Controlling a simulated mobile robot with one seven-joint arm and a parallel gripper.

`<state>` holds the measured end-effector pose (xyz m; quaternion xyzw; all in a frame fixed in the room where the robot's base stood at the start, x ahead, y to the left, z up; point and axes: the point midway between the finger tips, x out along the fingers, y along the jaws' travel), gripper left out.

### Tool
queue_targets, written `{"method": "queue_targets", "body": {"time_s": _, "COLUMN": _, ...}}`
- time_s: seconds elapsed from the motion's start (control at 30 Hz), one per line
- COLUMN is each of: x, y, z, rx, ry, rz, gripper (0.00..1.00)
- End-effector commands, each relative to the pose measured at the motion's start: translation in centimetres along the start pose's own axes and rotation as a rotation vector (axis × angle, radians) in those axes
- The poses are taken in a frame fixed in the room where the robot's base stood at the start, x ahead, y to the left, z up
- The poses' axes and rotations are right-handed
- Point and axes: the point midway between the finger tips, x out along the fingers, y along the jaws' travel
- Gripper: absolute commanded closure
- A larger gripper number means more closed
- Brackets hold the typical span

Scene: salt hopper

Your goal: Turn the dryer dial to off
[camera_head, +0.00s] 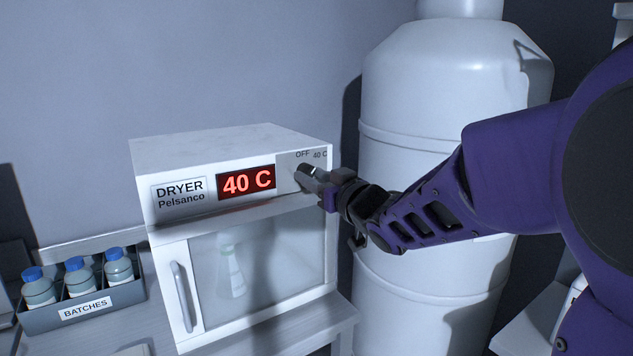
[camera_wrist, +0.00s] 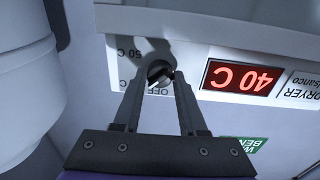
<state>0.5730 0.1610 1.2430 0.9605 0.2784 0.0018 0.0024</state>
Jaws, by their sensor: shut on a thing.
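The dryer (camera_head: 163,227) is a white box with a glass door. Its red display (camera_head: 246,182) reads 40 C. The dark round dial (camera_head: 313,169) is on the front panel, right of the display, below the labels OFF and 40 C. My gripper (camera_head: 305,179) reaches it from the right and covers part of it. In the wrist view, which is upside down, the fingers of my gripper (camera_wrist: 162,80) are shut on the dial (camera_wrist: 160,71), one on each side. A pale mark shows on the dial, but where it points is hard to tell.
A flask (camera_head: 230,270) stands behind the dryer's glass door. A tray labelled BATCHES (camera_head: 85,309) with blue-capped bottles is at the left on the bench. A large white tank (camera_head: 400,145) stands close on the right, behind my arm.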

Motion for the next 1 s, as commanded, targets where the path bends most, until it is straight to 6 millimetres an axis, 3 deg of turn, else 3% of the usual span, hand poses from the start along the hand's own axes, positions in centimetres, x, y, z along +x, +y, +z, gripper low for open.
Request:
{"method": "queue_targets", "body": {"time_s": 0.6, "x": 0.02, "y": 0.06, "z": 0.30, "rx": -0.518, "ry": 0.019, "rz": -0.001, "gripper": 1.00}}
{"method": "queue_targets", "body": {"time_s": 1.0, "x": 0.02, "y": 0.11, "z": 0.08, "rx": -0.743, "ry": 0.024, "rz": -0.002, "gripper": 1.00}}
